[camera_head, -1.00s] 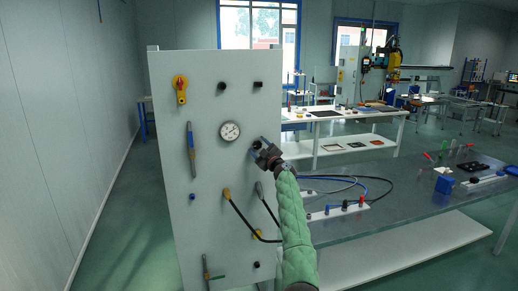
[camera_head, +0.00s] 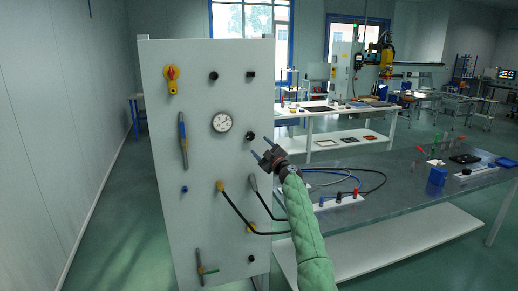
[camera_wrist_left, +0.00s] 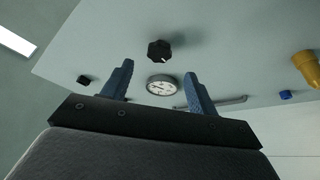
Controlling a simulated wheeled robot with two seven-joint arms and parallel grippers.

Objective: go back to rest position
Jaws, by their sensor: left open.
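My left gripper (camera_head: 264,157) is open and empty, in front of the right edge of the white panel (camera_head: 165,235). Its green-sleeved arm comes up from the bottom. In the left wrist view its two blue fingers (camera_wrist_left: 158,92) stand apart with nothing between them. A black knob (camera_head: 250,136) sits on the panel just above and left of the fingertips, apart from them; it also shows in the left wrist view (camera_wrist_left: 159,50). My right gripper is not in view.
A grey table (camera_head: 400,190) with a blue box (camera_head: 437,176) stands right of my arm.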

